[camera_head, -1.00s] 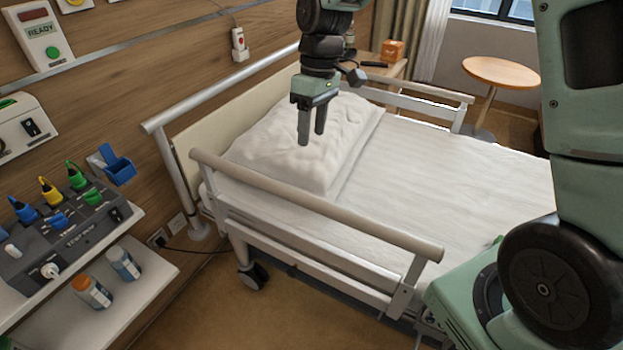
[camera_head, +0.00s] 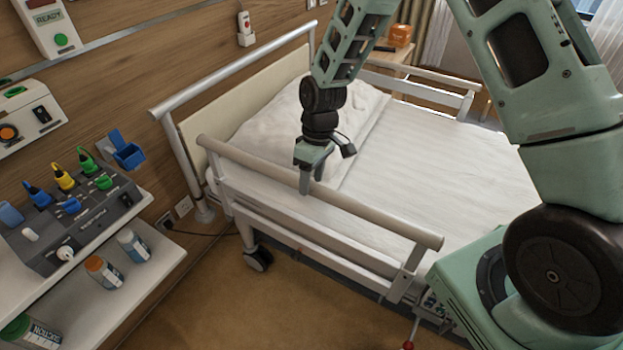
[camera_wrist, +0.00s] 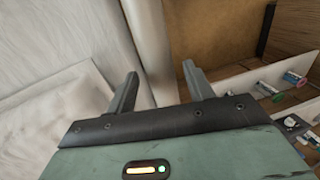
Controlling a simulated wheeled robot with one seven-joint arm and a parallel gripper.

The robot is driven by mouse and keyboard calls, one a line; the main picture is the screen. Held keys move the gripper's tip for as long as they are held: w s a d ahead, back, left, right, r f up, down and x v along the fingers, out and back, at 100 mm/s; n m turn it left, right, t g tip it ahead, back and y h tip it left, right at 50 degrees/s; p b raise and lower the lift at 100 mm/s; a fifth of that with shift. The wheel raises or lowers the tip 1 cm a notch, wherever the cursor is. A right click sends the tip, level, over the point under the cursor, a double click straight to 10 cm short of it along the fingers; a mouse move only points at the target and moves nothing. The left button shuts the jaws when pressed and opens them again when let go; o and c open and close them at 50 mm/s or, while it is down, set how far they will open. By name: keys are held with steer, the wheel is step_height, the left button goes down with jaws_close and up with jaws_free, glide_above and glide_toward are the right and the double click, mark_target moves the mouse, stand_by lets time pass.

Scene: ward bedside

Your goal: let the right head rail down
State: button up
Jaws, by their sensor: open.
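The near-side head rail (camera_head: 375,222) stands raised along the bed, with a thick rounded top bar and thinner bars below. My gripper (camera_head: 305,188) is open and points down over the top bar, nearer the pillow end than the rail's other end. In the wrist view the pale top bar (camera_wrist: 148,35) runs between the two spread fingers of my gripper (camera_wrist: 159,74). I cannot tell whether either finger touches it. A small red-knobbed lever (camera_head: 408,345) shows at the bottom edge, below the rail's right end.
The bed's mattress (camera_head: 440,165) and pillow (camera_head: 265,135) lie behind the rail. The far rail (camera_head: 430,88) is also raised. A shelf with a device (camera_head: 85,225) and bottles (camera_head: 103,272) stands at left. Floor (camera_head: 215,300) is open between shelf and bed.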

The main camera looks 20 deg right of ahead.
steer(key=shift+s+a+f, duration=0.1)
steer(key=shift+f, duration=0.6)
